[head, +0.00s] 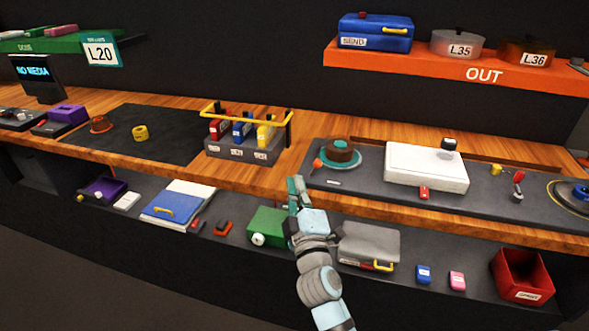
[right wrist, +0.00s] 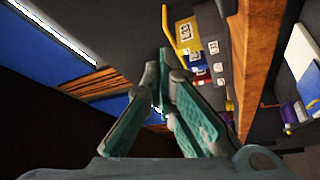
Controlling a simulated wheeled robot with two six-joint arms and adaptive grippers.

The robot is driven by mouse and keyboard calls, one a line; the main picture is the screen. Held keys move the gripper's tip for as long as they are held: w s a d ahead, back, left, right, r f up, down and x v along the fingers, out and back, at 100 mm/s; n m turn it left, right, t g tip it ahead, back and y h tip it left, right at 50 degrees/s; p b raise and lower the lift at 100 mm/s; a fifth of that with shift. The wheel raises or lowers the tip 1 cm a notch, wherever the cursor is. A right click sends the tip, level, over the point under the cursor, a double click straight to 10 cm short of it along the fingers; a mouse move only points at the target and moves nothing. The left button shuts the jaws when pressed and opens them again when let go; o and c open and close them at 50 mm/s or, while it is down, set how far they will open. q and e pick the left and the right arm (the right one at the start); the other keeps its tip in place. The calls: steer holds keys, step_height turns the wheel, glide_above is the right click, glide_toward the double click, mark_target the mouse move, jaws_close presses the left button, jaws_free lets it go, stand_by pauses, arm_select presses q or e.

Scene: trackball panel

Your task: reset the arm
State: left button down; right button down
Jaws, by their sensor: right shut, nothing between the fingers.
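My right gripper (head: 296,186) is in the middle of the head view, just in front of the wooden counter's edge. Its arm comes up from the bottom. In the right wrist view the teal fingers (right wrist: 160,85) come together at their tips with nothing between them. My left gripper is in neither view. A grey trackball panel (head: 480,200) lies on the counter to the right of the gripper. It bears a white box (head: 427,167), a brown knob on a teal dish (head: 341,153) and a small red-topped lever (head: 518,180).
The yellow-railed rack (head: 240,153) with red, blue and yellow blocks stands left of the gripper. An orange OUT shelf (head: 440,69) hangs above. The lower shelf holds a green box (head: 268,226), a grey case (head: 368,243) and a red bin (head: 521,276). The dark mat (head: 115,150) is mostly clear.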

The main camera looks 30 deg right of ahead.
steer(key=shift+s+a+f, duration=0.2)
steer(key=shift+s, duration=0.1)
steer(key=s+a+f+m+g+y+p, duration=0.1)
steer(key=s+f+g, duration=0.2)
steer(key=f, duration=0.9)
steer(key=s+f+m+g+y, duration=0.1)
steer(key=s+f+g+y, duration=0.2)
steer(key=f, duration=0.8)
steer(key=s+a+f+m+g+p, duration=0.1)
steer(key=s+f+g, duration=0.25)
steer(key=f, duration=0.85)
steer(key=s+d+f+m+g, duration=0.1)
steer(key=s+f, duration=0.5)
steer(key=s, duration=0.6)
steer(key=s+d+f+m+g+p, duration=0.1)
steer(key=s+f+m+g, duration=0.2)
steer(key=s, duration=0.9)
steer(key=s+d+f+m+g+y+p, duration=0.1)
steer(key=s+d+f+m+g, duration=0.1)
steer(key=s+f+g, duration=0.3)
steer(key=s+f, duration=0.4)
steer(key=s, duration=0.3)
steer(key=shift+s+m, duration=0.2)
steer(key=shift+m, duration=0.1)
